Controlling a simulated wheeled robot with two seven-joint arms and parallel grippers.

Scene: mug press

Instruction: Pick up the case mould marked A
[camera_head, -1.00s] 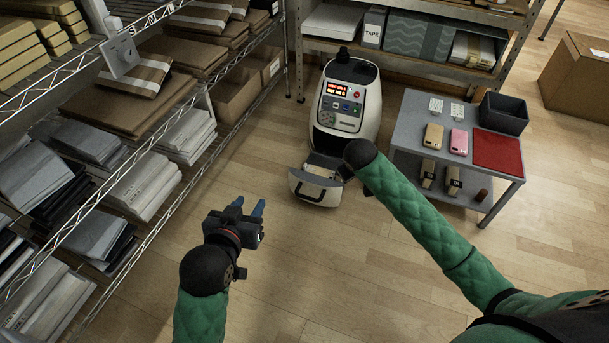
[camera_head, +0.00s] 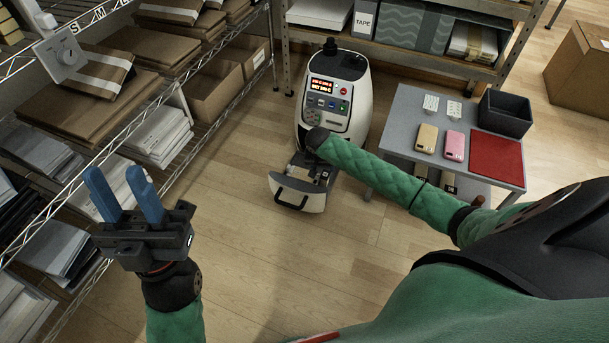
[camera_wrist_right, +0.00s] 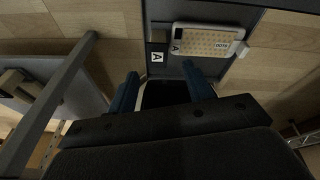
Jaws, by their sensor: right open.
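The mould marked A (camera_wrist_right: 207,40) shows in the right wrist view as a pale case shape with a dotted tan face. It lies on a dark grey surface (camera_wrist_right: 213,15), beside a white tag lettered A (camera_wrist_right: 157,57). My right gripper (camera_wrist_right: 160,74) is open and empty, its blue fingers apart, pointing toward the mould without holding it. In the head view my right arm hides that gripper, over the press (camera_head: 333,95) and its pulled-out drawer (camera_head: 297,196). My left gripper (camera_head: 124,188) is open and empty, blue fingers up, in front of the shelving.
A grey cart (camera_head: 408,115) stands right of the press. It carries a tan case (camera_head: 427,138), a pink case (camera_head: 454,145), a red mat (camera_head: 496,158) and a dark bin (camera_head: 505,113). Wire shelving (camera_head: 190,150) runs along the left. Floor in front of the press is clear.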

